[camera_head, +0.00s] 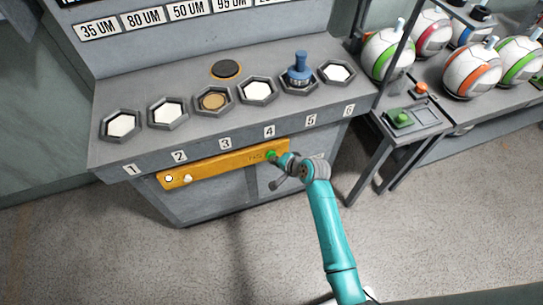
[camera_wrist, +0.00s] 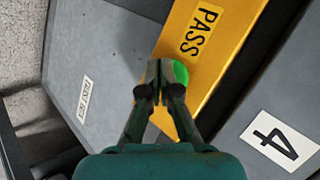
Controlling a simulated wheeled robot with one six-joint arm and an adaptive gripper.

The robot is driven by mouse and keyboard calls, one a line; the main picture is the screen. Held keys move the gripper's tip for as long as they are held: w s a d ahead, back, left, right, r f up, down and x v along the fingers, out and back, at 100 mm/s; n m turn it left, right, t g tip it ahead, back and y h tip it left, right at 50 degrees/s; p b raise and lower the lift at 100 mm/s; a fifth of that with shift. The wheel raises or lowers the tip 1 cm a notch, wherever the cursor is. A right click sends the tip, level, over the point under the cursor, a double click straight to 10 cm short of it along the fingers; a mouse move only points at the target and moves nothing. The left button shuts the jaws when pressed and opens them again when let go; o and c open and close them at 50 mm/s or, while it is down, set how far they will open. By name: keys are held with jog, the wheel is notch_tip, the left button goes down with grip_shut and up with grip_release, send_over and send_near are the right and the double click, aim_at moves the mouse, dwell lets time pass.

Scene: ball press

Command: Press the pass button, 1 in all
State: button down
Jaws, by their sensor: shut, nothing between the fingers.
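The pass button is a green round button (camera_head: 270,155) at the right end of a yellow panel (camera_head: 210,168) on the console front, beside the word PASS. In the wrist view the green button (camera_wrist: 181,74) shows partly, just right of my fingertips, with the rest hidden behind them. My gripper (camera_wrist: 160,84) is shut and empty. Its tips are at the button and overlap it in the picture; I cannot tell whether they touch it. In the head view my gripper (camera_head: 280,160) reaches the panel's right end from the lower right.
The console (camera_head: 130,165) has several numbered hexagonal sockets along its top, and a blue-handled piece (camera_head: 299,70) stands in one. A white knob (camera_head: 187,178) is at the panel's left end. A side stand (camera_head: 430,122) with green and orange buttons and a rack of balls are at right.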

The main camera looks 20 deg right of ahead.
jog(key=shift+w, duration=0.2)
jog(key=shift+s, duration=0.1)
dwell(0.4)
jog(key=shift+s, duration=0.8)
jog(key=shift+s, duration=0.1)
jog(key=shift+s, duration=2.4)
